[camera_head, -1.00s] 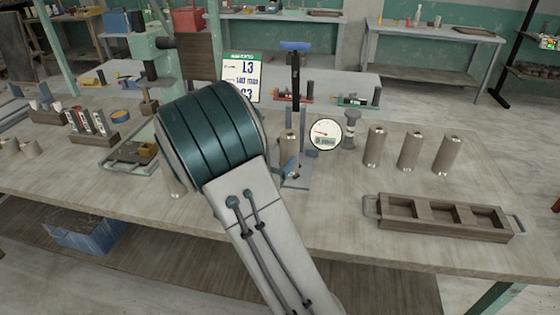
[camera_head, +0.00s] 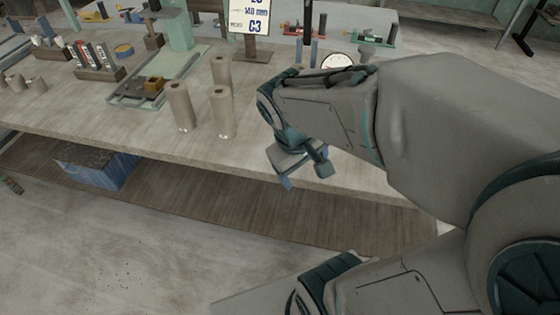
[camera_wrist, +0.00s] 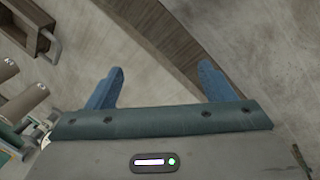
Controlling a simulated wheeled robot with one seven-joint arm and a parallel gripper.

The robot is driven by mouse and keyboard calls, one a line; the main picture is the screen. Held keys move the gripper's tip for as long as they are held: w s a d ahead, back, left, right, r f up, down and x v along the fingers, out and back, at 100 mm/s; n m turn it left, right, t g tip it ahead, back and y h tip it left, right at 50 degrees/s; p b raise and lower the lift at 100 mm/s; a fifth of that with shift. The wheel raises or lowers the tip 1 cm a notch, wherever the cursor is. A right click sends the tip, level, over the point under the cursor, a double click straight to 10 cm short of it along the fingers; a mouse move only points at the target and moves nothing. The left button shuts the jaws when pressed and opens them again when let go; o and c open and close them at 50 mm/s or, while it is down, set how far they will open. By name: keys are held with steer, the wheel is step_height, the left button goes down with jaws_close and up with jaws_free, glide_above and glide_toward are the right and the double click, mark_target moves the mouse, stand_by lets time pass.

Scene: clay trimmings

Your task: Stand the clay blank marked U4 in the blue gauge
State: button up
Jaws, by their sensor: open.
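Three clay blanks stand upright on the table in the head view: front left (camera_head: 180,106), front right (camera_head: 222,112) and behind (camera_head: 222,76). No mark on them can be read there. In the wrist view, more blanks show at the left edge, one (camera_wrist: 24,103) below another (camera_wrist: 7,70), with marks too small to read surely. The gauge's white dial (camera_head: 338,61) shows behind my arm; most of the gauge is hidden. My gripper (camera_head: 304,175) is open and empty in front of the table edge, right of the three blanks; its two blue fingers (camera_wrist: 160,80) are spread.
A wooden tray with a metal handle (camera_wrist: 27,28) is at the wrist view's upper left. A blue crate (camera_head: 97,166) is on the lower shelf. Floor in front is clear.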

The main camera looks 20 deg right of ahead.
steer(key=a+m+y, duration=0.1)
steer(key=a+r+m+t+y, duration=0.1)
steer(key=a, duration=0.1)
steer(key=s+a+r, duration=0.1)
steer(key=a, duration=0.1)
steer(key=shift+m+t+y, duration=0.3)
steer(key=shift+m+y, duration=0.1)
